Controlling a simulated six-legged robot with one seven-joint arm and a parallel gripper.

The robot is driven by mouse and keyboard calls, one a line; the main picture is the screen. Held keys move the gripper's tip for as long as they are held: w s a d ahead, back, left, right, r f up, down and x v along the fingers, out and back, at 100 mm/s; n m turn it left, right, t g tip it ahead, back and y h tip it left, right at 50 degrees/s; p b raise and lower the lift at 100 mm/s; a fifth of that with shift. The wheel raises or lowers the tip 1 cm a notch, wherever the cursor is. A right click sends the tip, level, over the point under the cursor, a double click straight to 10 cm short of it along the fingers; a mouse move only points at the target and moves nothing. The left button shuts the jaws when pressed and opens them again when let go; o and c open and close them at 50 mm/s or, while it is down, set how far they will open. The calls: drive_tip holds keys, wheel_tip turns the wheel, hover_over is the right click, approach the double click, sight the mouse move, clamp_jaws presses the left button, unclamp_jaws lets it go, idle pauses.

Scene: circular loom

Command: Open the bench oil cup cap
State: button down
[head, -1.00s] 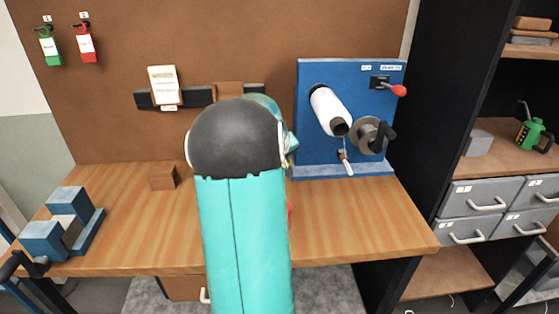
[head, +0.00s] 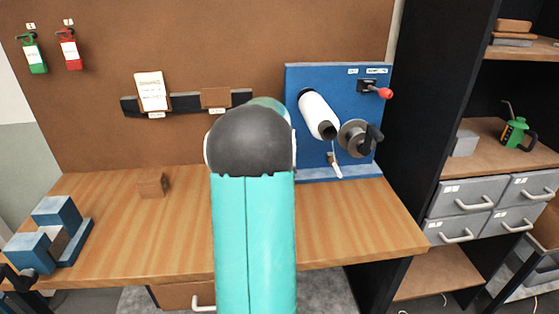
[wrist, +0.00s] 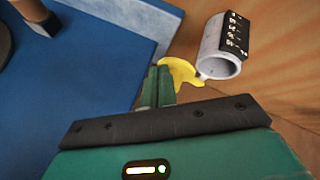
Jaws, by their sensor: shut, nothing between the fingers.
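In the wrist view, the bench oil cup (wrist: 215,55) is a light grey cylinder with a black label bearing white marks. Its round mouth faces the camera and looks hollow. A yellow cap (wrist: 180,72) sits beside the mouth, seemingly joined to the rim by a small tab, and does not cover the opening. My gripper (wrist: 158,77) is shut and empty. Its fingertips are right beside the cap; whether they touch it I cannot tell. In the head view, my arm hides the gripper, cup and cap.
A blue loom panel (head: 305,80) with a white roll (head: 318,115) and a crank (head: 358,138) stands on the wooden bench (head: 370,225). A small brown block (head: 152,184) and a blue block fixture (head: 55,235) are at left. The bench's front right is clear.

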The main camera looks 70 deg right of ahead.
drive_tip(key=shift+d, duration=0.25)
idle(0.6)
drive_tip(key=shift+w, duration=0.9)
drive_tip(key=shift+w+a+r, duration=0.15)
drive_tip(key=shift+r, duration=0.05)
drive_tip(key=s+v, duration=0.2)
drive_tip(key=v, duration=1.1)
drive_tip(key=shift+r, duration=0.1)
